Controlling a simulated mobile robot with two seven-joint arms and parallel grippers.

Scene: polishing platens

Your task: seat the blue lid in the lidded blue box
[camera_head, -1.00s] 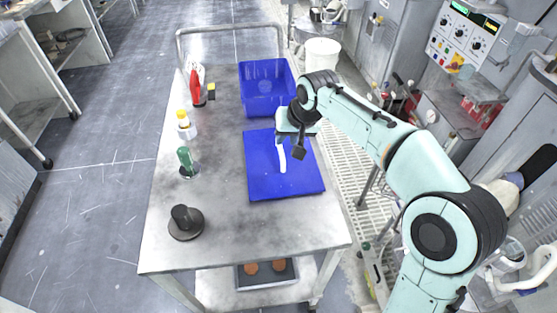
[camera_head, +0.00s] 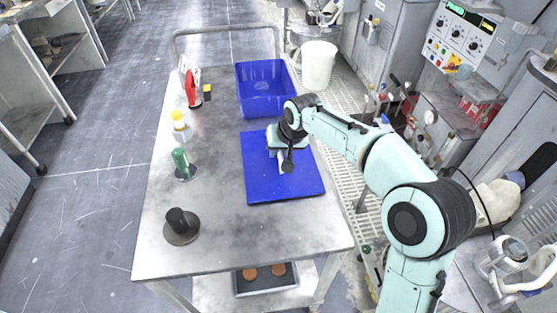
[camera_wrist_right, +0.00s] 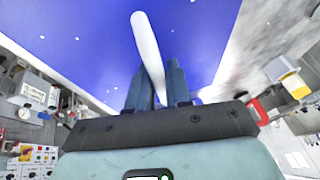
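The blue lid (camera_head: 300,185) is a flat blue panel with a white bar handle (camera_wrist_right: 147,40), lying on the metal table in front of the box. The blue box (camera_head: 262,78) is open at the top and stands farther back on the table. My right gripper (camera_wrist_right: 163,80) is over the lid, with its two dark fingers close on either side of the white handle; they appear shut on it. In the head view my wrist hides the far part of the handle. The lid looks flat on the table. My left gripper is not in view.
Along the table's left side stand a red bottle (camera_head: 191,88), a yellow-capped bottle (camera_head: 180,128), a green-handled tool (camera_head: 181,163) and a black knobbed disc (camera_head: 181,227). A white bucket (camera_head: 318,65) stands beyond the table's right edge.

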